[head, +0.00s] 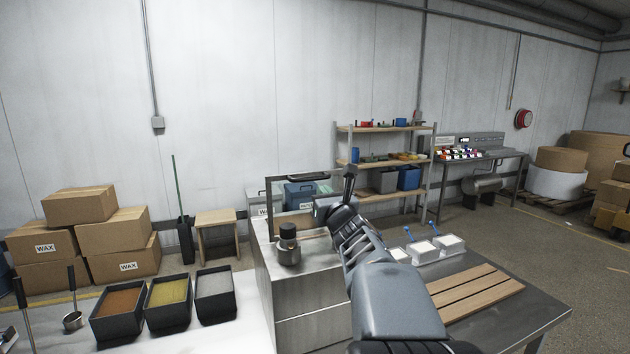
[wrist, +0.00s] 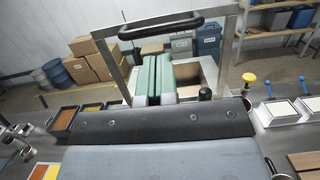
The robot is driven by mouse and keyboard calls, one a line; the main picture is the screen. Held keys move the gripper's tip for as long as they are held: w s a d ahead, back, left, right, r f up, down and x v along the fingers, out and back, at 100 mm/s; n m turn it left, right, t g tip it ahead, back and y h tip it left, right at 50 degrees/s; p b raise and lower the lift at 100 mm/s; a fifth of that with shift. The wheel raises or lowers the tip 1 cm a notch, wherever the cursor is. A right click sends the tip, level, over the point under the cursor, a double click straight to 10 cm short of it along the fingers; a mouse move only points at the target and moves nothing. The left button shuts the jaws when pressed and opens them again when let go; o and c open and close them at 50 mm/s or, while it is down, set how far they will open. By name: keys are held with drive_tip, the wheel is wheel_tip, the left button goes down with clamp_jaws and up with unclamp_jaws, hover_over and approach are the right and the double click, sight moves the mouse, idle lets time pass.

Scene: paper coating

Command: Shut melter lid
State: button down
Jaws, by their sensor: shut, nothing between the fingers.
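The melter (head: 302,301) is a tall metal cabinet at the left end of the dark workbench. Its lid (head: 271,198) is a metal frame standing raised and upright at the back of the cabinet, with a black bar handle (head: 309,177) along its top edge. The lid frame (wrist: 228,60) and handle (wrist: 160,25) also show in the wrist view. My gripper (head: 349,182) is shut and empty, pointing up at the right side of the lid. In the wrist view its green fingers (wrist: 153,78) lie together, below the handle in the picture; I cannot tell whether they touch the lid.
A small metal pot with a dark top (head: 288,245) stands on the melter's front left. Three black bins (head: 168,304) of granules sit on the left table. White trays with blue-handled tools (head: 424,250) and wooden slats (head: 476,292) lie on the right bench. Shelves (head: 385,163) stand behind.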

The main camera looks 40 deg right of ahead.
sight(312, 179)
drive_tip(key=shift+p+x, duration=0.9)
drive_tip(key=shift+x, duration=2.1)
